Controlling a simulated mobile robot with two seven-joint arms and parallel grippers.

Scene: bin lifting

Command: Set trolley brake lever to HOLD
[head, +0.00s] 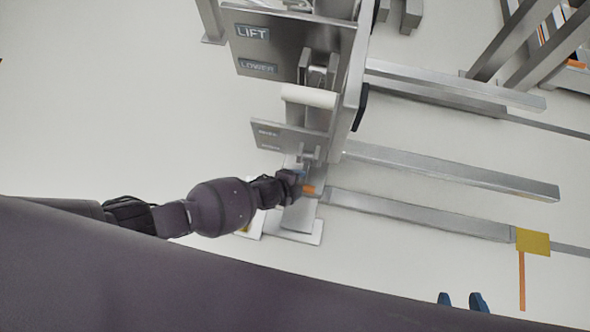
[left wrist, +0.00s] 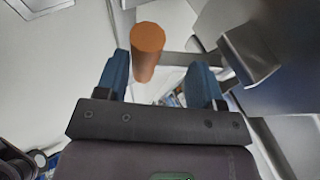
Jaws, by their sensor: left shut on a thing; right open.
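The brake lever's orange grip (head: 308,189) shows low on the grey metal trolley, just right of my left gripper (head: 297,186). The rest of the lever is mostly hidden. A small grey plate (head: 285,138) with two labels, too small to read, is just above. My right gripper (head: 462,301) shows only blue fingertips at the bottom edge, apart and empty.
A larger plate above carries LIFT (head: 253,32) and LOWER (head: 258,67) labels, with a white roller (head: 309,96) below it. Metal rails (head: 450,170) run right along the floor. A yellow plate (head: 533,242) lies at right. The floor at left is clear.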

